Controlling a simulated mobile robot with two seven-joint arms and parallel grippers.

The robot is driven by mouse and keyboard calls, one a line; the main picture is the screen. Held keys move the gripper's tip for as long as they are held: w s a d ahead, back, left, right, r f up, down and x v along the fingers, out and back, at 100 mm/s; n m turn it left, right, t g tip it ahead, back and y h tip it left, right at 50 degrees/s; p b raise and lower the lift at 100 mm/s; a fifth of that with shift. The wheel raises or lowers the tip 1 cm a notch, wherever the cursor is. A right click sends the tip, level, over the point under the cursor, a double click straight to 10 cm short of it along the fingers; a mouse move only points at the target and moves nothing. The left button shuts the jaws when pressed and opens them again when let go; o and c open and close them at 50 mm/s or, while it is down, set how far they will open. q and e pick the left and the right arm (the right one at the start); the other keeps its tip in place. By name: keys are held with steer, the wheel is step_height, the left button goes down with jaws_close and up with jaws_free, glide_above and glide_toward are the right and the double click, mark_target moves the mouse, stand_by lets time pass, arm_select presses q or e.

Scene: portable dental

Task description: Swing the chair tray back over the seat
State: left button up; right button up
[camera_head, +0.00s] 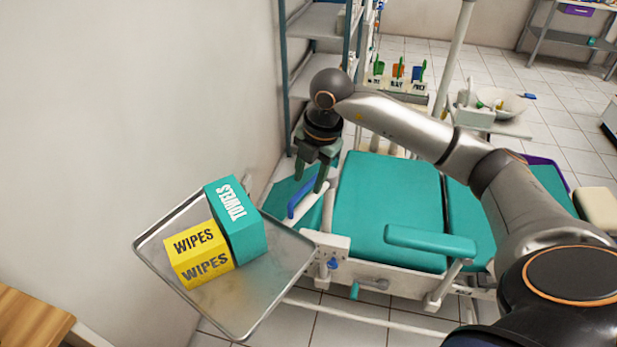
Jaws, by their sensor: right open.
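The chair tray (285,288) is a square metal tray swung out to the left of the dental chair, clear of the seat. It carries a yellow wipes box (199,254) and a teal towels box (238,219). The chair's teal seat (388,208) lies to the right of the tray. A blue handle (301,198) shows just beyond the tray, beside a white arm. My right gripper (310,184) is open, pointing down above the blue handle, with its fingers around or close to it; contact cannot be told. My left gripper is not in view.
A teal armrest (431,241) stands at the seat's near side. A shelf rack (318,60) is behind my gripper near the wall. A basin (504,101) is at the back right. A wooden surface (28,325) is at the lower left. Tiled floor is open at the back right.

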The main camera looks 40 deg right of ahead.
steer(key=shift+f, duration=0.4)
steer(key=shift+c, duration=0.4)
jaws_close()
stand_by(0.8)
